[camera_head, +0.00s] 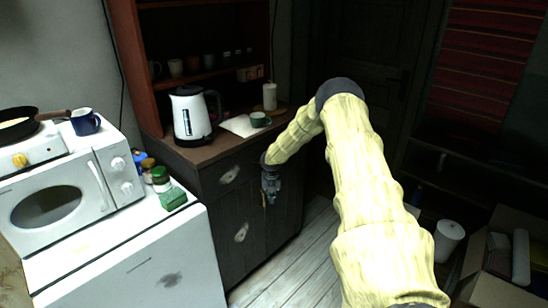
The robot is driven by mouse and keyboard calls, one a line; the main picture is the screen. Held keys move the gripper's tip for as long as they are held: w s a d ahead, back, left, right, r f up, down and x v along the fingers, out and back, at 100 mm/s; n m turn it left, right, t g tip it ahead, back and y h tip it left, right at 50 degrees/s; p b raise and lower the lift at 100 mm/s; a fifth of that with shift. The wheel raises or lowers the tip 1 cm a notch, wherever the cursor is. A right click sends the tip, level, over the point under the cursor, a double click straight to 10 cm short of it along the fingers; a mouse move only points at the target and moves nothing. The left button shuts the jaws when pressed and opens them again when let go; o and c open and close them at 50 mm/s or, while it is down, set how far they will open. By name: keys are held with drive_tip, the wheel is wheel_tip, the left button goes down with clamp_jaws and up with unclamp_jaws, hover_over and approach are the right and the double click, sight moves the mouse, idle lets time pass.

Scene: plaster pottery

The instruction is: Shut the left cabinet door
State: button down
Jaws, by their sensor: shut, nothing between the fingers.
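The dark wooden cabinet (208,184) stands in the middle of the view, with a drawer row above its doors. Its left door (238,250) carries a pale worn patch and looks roughly in line with the cabinet front; I cannot tell whether a small gap is left at its edge. My gripper (269,199) is shut and empty, pointing down in front of the cabinet front, to the right of the left door's patch. I cannot tell whether it touches the cabinet. It hides part of the front behind it.
A white kettle (191,116), a green cup (259,119) and a candle (269,96) stand on the cabinet top. A white fridge (165,265) with a microwave (72,189) is on the left. An open box (490,290) lies right. Bare floor (290,265) lies before the cabinet.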

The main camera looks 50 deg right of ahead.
wheel_tip(320, 180, up, 9)
drive_tip(key=s+b, duration=0.1)
drive_tip(key=s, duration=0.1)
drive_tip(key=shift+a+f, duration=0.15)
idle(0.5)
